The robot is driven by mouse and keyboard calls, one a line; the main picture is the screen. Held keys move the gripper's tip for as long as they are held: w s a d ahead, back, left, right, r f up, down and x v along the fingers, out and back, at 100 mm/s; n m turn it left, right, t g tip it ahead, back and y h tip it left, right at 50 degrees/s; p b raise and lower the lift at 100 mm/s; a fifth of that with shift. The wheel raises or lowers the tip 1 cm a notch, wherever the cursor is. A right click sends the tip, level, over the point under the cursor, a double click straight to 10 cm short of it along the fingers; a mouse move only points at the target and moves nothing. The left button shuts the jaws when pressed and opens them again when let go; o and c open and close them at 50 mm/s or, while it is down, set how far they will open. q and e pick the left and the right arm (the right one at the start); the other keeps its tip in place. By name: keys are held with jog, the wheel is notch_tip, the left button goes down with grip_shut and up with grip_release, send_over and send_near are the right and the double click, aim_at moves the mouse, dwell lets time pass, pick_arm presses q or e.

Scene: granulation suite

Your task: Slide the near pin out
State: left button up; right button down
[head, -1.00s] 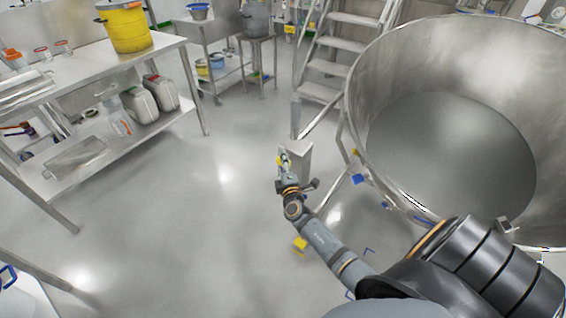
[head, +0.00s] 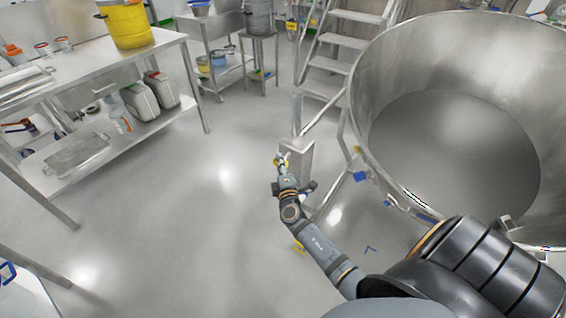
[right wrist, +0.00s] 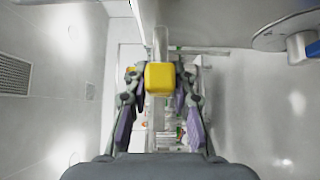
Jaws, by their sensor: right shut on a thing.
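My right gripper (head: 281,163) is at the end of the arm in the middle of the head view, beside a grey metal post with a box-like bracket (head: 301,160). In the right wrist view the two fingers (right wrist: 160,84) are on either side of a yellow block-shaped pin head (right wrist: 160,77) and are shut on it. The pin head shows only as a small yellow spot at the fingertips in the head view. Its shaft is hidden, so I cannot tell how far it is in. My left gripper is not in view.
A large open steel vessel (head: 360,85) stands at right, close to my right arm. Metal steps (head: 330,63) rise behind the post. A steel table (head: 165,43) with a yellow drum (head: 127,25) is at left. The floor between is clear.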

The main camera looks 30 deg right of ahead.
jog(key=shift+f, duration=0.2)
jog(key=c, duration=1.4)
grip_release()
jog(key=shift+a, duration=0.1)
jog(key=shift+o, duration=1.4)
jog(key=shift+s+a+r, duration=0.1)
jog(key=shift+r, duration=0.1)
jog(key=v, duration=1.2)
